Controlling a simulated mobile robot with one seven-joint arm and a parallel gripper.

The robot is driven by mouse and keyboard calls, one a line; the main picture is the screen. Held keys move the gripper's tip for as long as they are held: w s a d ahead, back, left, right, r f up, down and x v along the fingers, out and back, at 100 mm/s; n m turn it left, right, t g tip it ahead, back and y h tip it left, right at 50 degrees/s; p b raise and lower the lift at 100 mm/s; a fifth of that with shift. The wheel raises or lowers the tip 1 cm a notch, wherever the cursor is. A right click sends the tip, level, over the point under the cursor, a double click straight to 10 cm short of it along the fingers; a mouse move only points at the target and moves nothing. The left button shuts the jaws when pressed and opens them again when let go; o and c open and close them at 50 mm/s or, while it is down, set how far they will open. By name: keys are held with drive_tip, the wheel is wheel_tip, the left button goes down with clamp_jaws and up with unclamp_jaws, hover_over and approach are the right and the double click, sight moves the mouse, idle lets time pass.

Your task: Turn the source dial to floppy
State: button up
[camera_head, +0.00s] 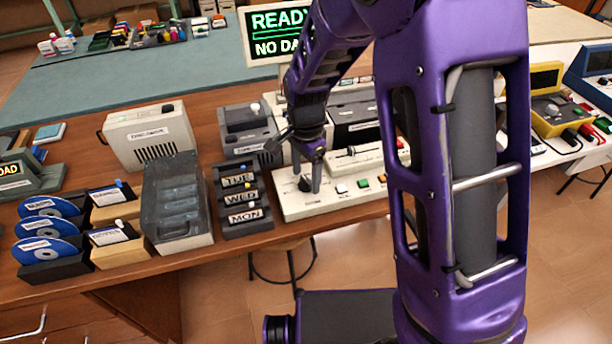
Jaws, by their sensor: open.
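A cream control panel (290,207) sits near the front edge of the wooden desk. A small dark dial (303,185) shows at its left part, partly hidden by my gripper. My gripper (312,180) points down over this part of the panel, with its fingertips close to the dial. It is open. I cannot tell whether the fingers touch the dial or stand around it. The dial's pointer direction and its labels, including floppy, are too small or hidden to read.
White, green and orange buttons (362,183) lie right of the dial. A monitor (268,34) reads READY and NO DA, partly covered by my arm. A rack labelled TUE, WED, MON (243,200), a clear case (178,197) and blue discs (45,228) stand to the left.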

drive_tip(key=shift+f, duration=0.25)
clamp_jaws()
drive_tip(key=shift+n, duration=0.3)
drive_tip(key=n, duration=0.3)
drive_tip(key=shift+n, duration=2.1)
